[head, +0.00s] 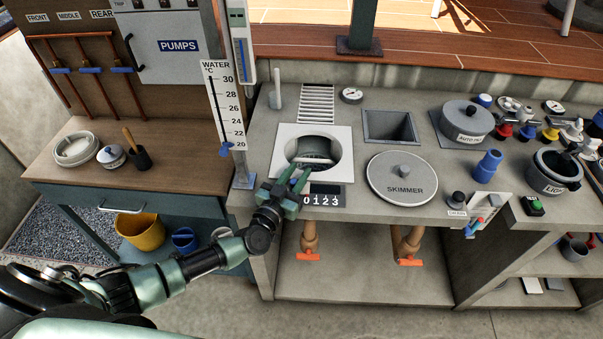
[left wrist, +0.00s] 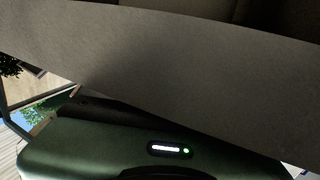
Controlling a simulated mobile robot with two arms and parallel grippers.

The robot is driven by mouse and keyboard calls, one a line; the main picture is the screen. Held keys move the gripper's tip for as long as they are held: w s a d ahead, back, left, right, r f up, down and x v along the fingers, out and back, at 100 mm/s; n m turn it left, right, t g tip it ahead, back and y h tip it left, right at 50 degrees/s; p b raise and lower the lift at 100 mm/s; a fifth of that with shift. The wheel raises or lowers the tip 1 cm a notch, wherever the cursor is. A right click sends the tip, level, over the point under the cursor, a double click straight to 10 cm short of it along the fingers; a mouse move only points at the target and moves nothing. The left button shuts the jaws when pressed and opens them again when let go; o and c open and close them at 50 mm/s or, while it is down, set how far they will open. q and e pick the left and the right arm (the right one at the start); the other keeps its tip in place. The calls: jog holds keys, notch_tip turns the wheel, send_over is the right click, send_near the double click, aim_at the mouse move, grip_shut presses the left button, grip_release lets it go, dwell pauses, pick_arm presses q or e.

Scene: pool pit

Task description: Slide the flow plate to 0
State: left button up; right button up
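A white square frame with a round opening (head: 337,137) is set in the grey counter. A dark plate edge with a pale strip (head: 315,160) shows inside the opening, seemingly the flow plate. A dark scale marked 0 1 2 3 (head: 322,201) lies at the frame's front edge. My left gripper (head: 294,178) is over the front left of the frame, pointing at the opening. Its two fingers show apart, with nothing clear between them; whether they touch the plate is hidden. The left wrist view shows a blank grey surface close up and no fingertips. My right gripper is out of view.
The round SKIMMER lid (head: 402,190) lies right of the frame. A water thermometer post (head: 224,110) stands close on the left. A square dark basin (head: 390,126), a grey pot (head: 466,120) and several valves fill the right side. Orange-handled pipes (head: 309,240) hang below.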

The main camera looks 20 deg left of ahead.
aim_at(290, 184)
pick_arm(q)
jog(key=shift+o, duration=0.2)
jog(key=shift+a, duration=0.2)
jog(key=shift+s+d, duration=0.1)
jog(key=shift+s, duration=0.25)
jog(key=s, duration=0.4)
jog(key=s+a, duration=0.1)
jog(key=s, duration=0.2)
jog(key=shift+s, duration=0.1)
